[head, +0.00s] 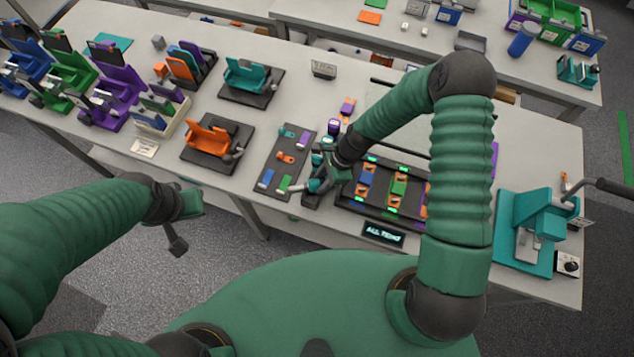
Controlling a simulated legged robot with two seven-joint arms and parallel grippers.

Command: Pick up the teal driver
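My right gripper (312,184) is low over the table, between a dark tray of small coloured parts and the lit dark rack. Teal shows at and just behind it (327,144); this may be the teal driver, but the gripper and wrist cover much of it. I cannot tell whether the fingers touch or hold it. A purple upright cylinder (333,127) stands just behind the wrist. My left gripper (177,245) hangs in front of the table's near edge, away from the table objects; its finger opening is not clear.
The dark parts tray (268,160) lies left of my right gripper. The lit rack (378,207) with coloured cells is to its right, with a display (383,235) in front. An orange fixture (212,139) and a teal press (530,232) stand further out.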

